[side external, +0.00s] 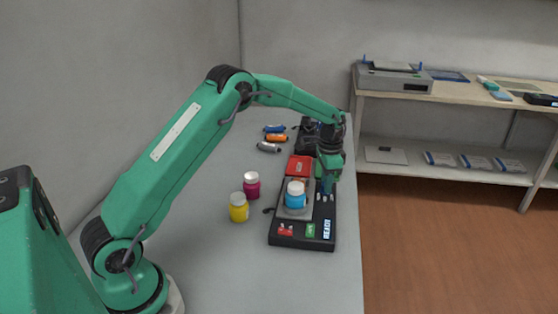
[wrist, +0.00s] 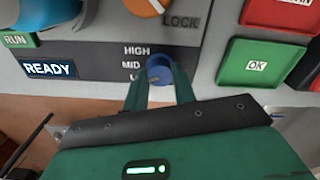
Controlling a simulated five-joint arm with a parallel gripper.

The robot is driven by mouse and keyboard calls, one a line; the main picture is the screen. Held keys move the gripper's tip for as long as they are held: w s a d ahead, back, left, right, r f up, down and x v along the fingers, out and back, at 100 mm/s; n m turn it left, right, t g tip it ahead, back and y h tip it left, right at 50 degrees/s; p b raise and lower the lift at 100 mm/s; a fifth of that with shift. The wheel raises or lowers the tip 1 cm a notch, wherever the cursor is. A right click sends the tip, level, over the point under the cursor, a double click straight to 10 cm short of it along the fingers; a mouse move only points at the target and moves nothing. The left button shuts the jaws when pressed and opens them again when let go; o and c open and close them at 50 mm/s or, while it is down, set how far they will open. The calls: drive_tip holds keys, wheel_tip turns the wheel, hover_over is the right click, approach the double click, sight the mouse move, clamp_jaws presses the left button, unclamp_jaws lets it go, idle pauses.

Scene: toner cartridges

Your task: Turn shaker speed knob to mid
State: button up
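The blue speed knob (wrist: 160,70) is on the shaker's panel in the wrist view, beside the printed words HIGH and MID and a third label partly covered by a finger. A light mark shows low on the knob, but its exact setting is hard to read. My gripper (wrist: 158,78) has one green finger on each side of the knob, very close to it. I cannot tell whether both fingers touch it. In the side external view my gripper (side external: 327,182) is low over the right part of the dark shaker (side external: 284,239), hiding the knob.
A blue jar (side external: 296,196) with a white lid stands on the shaker's platform. A magenta jar (side external: 252,187) and a yellow jar (side external: 238,210) stand left of it.

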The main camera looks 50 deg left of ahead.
drive_tip(key=shift+m, duration=2.3)
drive_tip(key=shift+r, duration=0.1)
drive_tip(key=o, duration=1)
wheel_tip(320, 180, up, 7)
drive_tip(key=shift+r, duration=0.4)
